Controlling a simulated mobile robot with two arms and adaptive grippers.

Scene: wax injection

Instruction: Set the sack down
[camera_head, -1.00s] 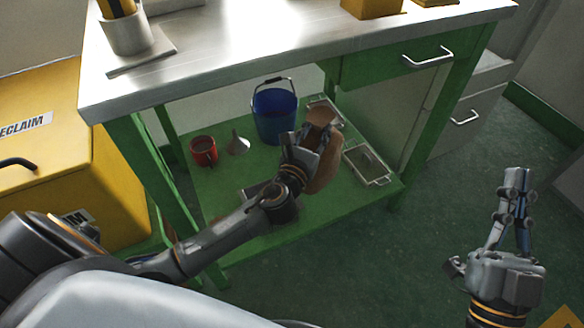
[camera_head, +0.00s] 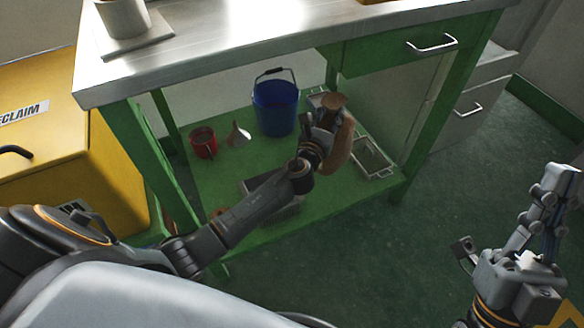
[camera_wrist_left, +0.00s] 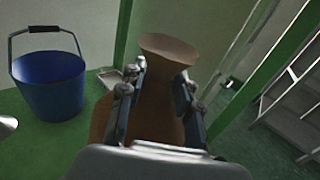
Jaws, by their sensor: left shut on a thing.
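The brown sack (camera_head: 341,145) is at the right part of the green lower shelf (camera_head: 225,185) under the bench. My left gripper (camera_head: 325,118) is shut on its neck. In the left wrist view the sack's flared top (camera_wrist_left: 168,47) stands up between the fingers, and its wider body shows below them. The sack looks roughly upright. My gripper and arm hide part of it, and I cannot tell whether its bottom touches the shelf. My right gripper (camera_head: 552,190) is away at the right, over the floor, with nothing visible in it; its finger gap is unclear.
A blue bucket (camera_head: 276,108), a funnel (camera_head: 238,136) and a red mug (camera_head: 203,143) stand left of the sack. A metal tray (camera_head: 373,160) lies right of it. The bench top (camera_head: 230,55) overhangs the shelf, with green legs (camera_head: 436,115) at the sides. A yellow bin (camera_head: 50,130) stands left.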

